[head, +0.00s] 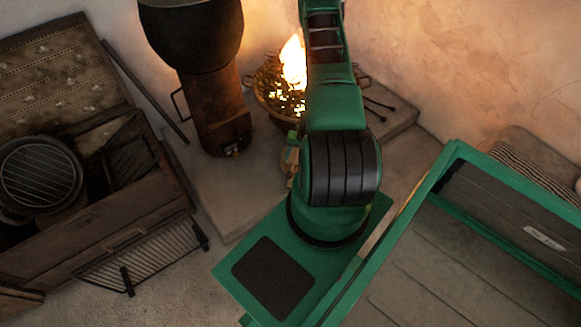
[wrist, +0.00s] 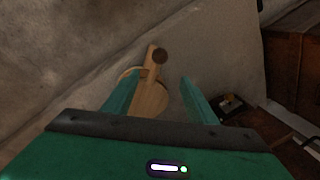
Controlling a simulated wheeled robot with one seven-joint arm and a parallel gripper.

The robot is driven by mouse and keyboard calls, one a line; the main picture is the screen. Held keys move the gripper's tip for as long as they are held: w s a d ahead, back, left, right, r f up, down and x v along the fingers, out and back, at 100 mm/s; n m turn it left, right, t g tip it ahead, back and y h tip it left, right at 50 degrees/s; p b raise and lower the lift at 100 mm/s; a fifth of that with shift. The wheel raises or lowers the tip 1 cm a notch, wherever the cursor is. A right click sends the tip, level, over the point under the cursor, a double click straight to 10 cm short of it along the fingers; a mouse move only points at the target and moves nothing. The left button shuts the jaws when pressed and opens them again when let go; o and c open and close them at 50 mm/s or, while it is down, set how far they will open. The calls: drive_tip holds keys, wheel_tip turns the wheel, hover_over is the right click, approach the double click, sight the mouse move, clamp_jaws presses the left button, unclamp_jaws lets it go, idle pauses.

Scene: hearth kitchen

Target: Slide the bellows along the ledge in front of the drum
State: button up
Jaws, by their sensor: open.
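In the wrist view a pale wooden piece with a round body and a narrow handle, which looks like the bellows (wrist: 150,97), lies between and beyond my two green fingers. My gripper (wrist: 160,79) is open; I cannot tell if a finger touches the wood. The left finger covers part of the round body. In the head view my arm hides most of the gripper, and a small tan shape beside the arm may be part of the bellows (head: 289,158). The rusty drum (head: 215,105) stands upright on the pale stone ledge (head: 218,195), left of my arm.
A black pot (head: 192,35) sits atop the drum. A basket of burning embers (head: 275,95) is close behind my arm. At left are an open chest (head: 75,225) and a wire rack (head: 145,255). A green-framed wooden cart (head: 450,250) fills the lower right.

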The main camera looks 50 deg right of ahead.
sight(290, 173)
drive_tip(key=shift+s+a+f, duration=0.15)
drive_tip(key=shift+a+f, duration=0.25)
drive_tip(key=shift+f, duration=0.3)
drive_tip(key=shift+s+a+f, duration=0.15)
drive_tip(key=shift+a+f, duration=0.2)
drive_tip(key=shift+f, duration=0.35)
drive_tip(key=x, duration=1)
drive_tip(key=shift+w+a+f, duration=0.1)
drive_tip(key=shift+f, duration=0.25)
drive_tip(key=shift+c, duration=0.7)
clamp_jaws()
